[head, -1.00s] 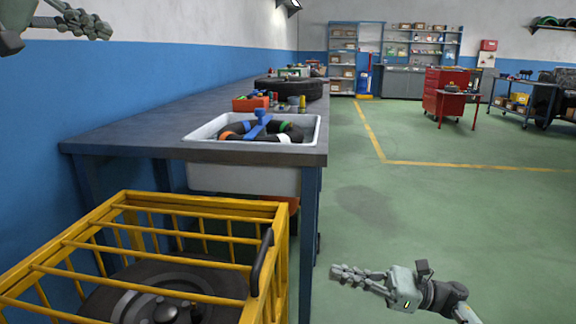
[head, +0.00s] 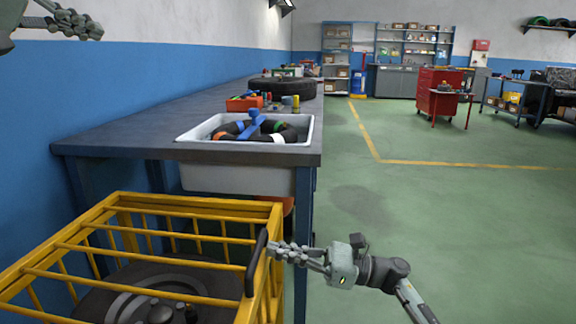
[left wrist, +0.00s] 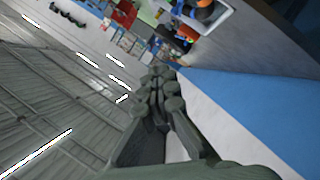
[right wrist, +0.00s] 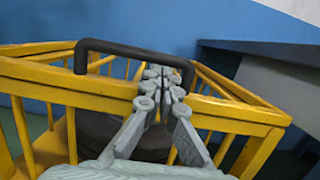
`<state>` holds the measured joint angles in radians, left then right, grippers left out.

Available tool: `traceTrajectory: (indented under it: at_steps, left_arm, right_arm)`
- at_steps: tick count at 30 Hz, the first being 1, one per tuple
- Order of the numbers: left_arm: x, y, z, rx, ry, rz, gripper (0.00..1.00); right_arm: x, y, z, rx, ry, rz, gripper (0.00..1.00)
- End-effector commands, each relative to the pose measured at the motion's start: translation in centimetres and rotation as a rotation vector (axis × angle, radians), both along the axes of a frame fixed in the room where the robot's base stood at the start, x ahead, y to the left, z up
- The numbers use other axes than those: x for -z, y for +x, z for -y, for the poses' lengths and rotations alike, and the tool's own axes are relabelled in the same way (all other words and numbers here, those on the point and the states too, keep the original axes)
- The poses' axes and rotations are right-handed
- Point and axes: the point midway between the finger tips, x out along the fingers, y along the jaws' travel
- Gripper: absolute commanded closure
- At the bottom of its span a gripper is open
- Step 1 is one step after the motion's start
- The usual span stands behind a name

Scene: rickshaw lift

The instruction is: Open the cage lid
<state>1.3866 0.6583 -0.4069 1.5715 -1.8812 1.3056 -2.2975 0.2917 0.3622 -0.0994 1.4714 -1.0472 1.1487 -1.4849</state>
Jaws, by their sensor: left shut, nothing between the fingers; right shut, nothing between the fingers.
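The yellow cage (head: 195,206) stands at the lower left of the head view, with its barred lid shut on top. A black handle (head: 256,262) is on the lid's right side; it also shows in the right wrist view (right wrist: 135,50), arching over the yellow rail. My right gripper (head: 273,250) is shut and empty, its fingertips at the handle; I cannot tell whether they touch it. In the right wrist view the fingers (right wrist: 165,75) point at the handle's opening. My left gripper (head: 88,25) is shut and empty, raised high at the upper left, far from the cage.
A dark tyre or wheel (head: 110,290) lies inside the cage. Behind the cage stands a workbench (head: 130,128) with a white sink (head: 190,133) holding a tyre tube. Green floor to the right is free. A red tool cart (head: 440,90) stands far off.

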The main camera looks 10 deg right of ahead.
Motion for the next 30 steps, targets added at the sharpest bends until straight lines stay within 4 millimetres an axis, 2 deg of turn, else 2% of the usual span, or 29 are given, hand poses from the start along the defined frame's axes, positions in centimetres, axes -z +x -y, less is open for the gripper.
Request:
traceTrajectory:
  at_steps: [10,18,26,30]
  left_arm:
    - [0.0,0.0,0.0,0.000,0.000,0.000,1.00]
    - [0.0,0.0,0.0,0.000,0.000,0.000,1.00]
    - [0.0,0.0,0.0,0.000,0.000,0.000,1.00]
    - [0.0,0.0,0.0,0.000,0.000,0.000,0.83]
  right_arm:
    - [-0.2,0.0,0.0,0.000,0.000,0.000,1.00]
    - [-3.3,0.1,-0.3,0.000,-0.002,0.003,1.00]
    - [-3.4,0.1,-0.4,-0.001,0.001,0.001,1.00]
    - [-3.4,0.1,-0.4,-0.001,0.002,0.001,1.00]
